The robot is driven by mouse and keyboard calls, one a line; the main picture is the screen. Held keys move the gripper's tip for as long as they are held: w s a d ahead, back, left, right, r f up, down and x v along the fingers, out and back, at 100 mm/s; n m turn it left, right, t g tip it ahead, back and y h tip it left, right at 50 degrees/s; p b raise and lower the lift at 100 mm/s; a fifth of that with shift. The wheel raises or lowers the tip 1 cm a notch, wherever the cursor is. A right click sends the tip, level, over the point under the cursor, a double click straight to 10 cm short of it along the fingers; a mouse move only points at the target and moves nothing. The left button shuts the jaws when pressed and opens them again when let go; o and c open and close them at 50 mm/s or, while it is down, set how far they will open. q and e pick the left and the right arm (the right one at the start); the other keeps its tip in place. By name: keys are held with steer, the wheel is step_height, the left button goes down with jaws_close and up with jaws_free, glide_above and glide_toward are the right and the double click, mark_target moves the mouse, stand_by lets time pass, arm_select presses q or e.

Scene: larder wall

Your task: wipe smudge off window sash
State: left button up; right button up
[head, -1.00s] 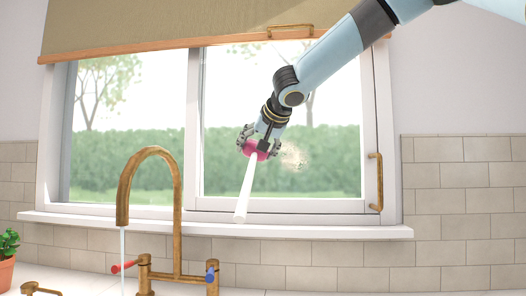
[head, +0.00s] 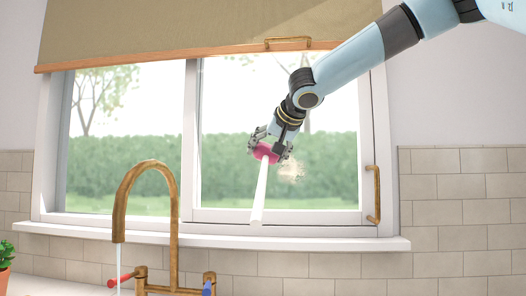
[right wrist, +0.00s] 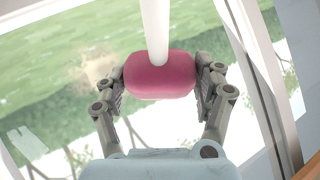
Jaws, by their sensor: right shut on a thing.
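The window sash (head: 278,215) is the right-hand white-framed pane. A pale brown smudge (head: 291,171) is on its glass. It also shows as a faint patch in the right wrist view (right wrist: 95,66). My right gripper (head: 268,152) is shut on a pink, rounded wiper head (head: 265,154), with one finger at each end in the right wrist view (right wrist: 160,85). A long white handle (head: 260,195) runs from the pink head down toward the sill. The head is just left of the smudge; contact with the glass cannot be told. My left gripper is out of view.
A brass tap (head: 172,215) with running water stands in front at left. A brass handle (head: 373,195) is on the sash's right side. A rolled blind (head: 150,35) hangs above. The white sill (head: 330,241) looks clear.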

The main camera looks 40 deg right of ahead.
steer(key=shift+s+d+p, duration=0.25)
steer(key=shift+s+d, duration=0.25)
steer(key=shift+s, duration=0.2)
steer(key=shift+s+d+p, duration=0.2)
steer(key=shift+s+d, duration=0.25)
steer(key=shift+s, duration=0.2)
steer(key=s+d+b, duration=0.5)
steer(key=s+b, duration=0.3)
steer(key=b, duration=0.2)
steer(key=shift+d, duration=0.4)
